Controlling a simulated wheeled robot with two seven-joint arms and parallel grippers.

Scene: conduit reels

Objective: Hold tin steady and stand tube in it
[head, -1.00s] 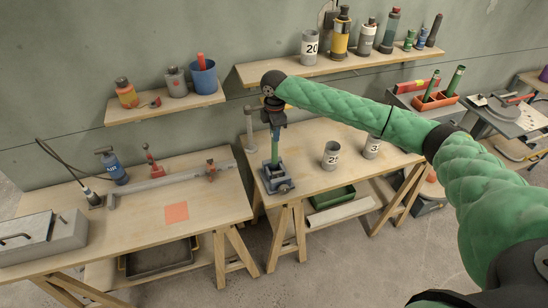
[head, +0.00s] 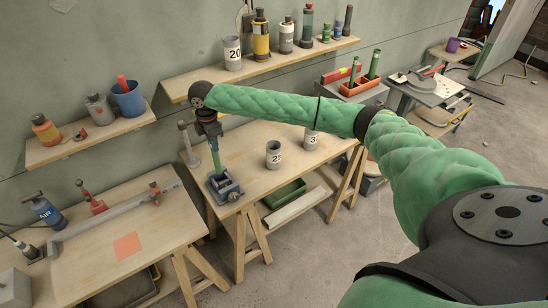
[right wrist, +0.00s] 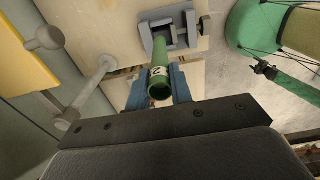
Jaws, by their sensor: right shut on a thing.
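A green tube (head: 217,164) stands nearly upright in my right gripper (head: 213,144), which is shut on it above the left part of the right-hand table. The right wrist view shows the tube's open end and a number label on the tube (right wrist: 160,80) between the jaws (right wrist: 158,90). Its lower end is at a grey vise (head: 229,191); I cannot tell whether the vise still holds it. A grey tin marked with a 2 (head: 273,157) stands upright on the same table, and another tin marked with a 3 (head: 311,141) stands behind it to the right. My left gripper is not in view.
A third tin, marked 20 (head: 232,54), stands on the wall shelf (head: 300,58) beside several bottles. An orange holder (head: 361,87) with green tubes is at the back right. A post (head: 188,150) rises at the table's left back. The table's middle front is clear.

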